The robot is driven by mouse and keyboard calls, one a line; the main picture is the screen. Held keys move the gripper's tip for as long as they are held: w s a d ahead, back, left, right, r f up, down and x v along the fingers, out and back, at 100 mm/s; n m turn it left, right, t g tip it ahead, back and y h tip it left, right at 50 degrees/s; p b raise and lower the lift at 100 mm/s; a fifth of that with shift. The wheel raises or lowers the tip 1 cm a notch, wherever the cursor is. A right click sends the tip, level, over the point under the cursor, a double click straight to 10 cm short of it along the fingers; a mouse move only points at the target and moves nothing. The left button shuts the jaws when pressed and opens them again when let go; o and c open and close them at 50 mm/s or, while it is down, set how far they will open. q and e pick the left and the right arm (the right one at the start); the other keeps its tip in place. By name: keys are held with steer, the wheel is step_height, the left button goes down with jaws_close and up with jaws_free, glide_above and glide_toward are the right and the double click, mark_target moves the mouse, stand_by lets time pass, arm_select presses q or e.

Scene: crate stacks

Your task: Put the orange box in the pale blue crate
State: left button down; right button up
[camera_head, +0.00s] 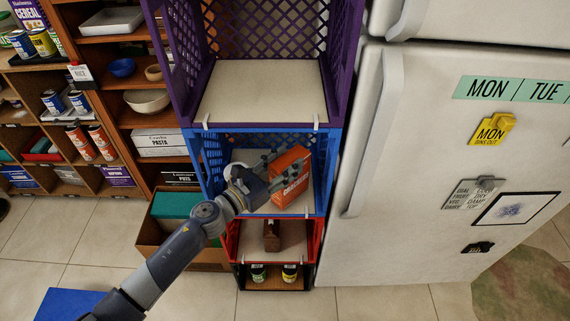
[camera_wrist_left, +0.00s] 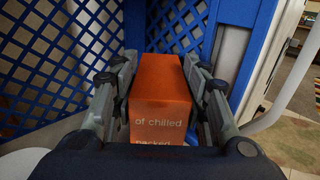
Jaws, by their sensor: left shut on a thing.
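The orange box (camera_head: 291,172) is in my left gripper (camera_head: 276,174), at the open front of the blue crate (camera_head: 327,168). In the left wrist view, the two fingers of my left gripper (camera_wrist_left: 158,92) press on both sides of the orange box (camera_wrist_left: 160,108), and blue lattice walls (camera_wrist_left: 70,60) stand around it. The box appears held within the crate opening, tilted in the head view; I cannot tell whether it touches the crate floor. The crate looks mid-blue rather than pale. My right gripper is not in view.
A purple crate (camera_head: 188,70) sits above the blue one, and a red crate (camera_head: 232,243) with a brown item (camera_head: 285,236) below. A black crate (camera_head: 242,279) holds cans at the bottom. A white fridge (camera_head: 420,130) stands close at right, shelves (camera_head: 115,90) at left.

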arm_select(q)
steer(key=shift+r, duration=0.1)
steer(key=c, duration=0.9)
jaws_free()
steer(key=shift+f, duration=0.2)
steer(key=shift+c, duration=0.2)
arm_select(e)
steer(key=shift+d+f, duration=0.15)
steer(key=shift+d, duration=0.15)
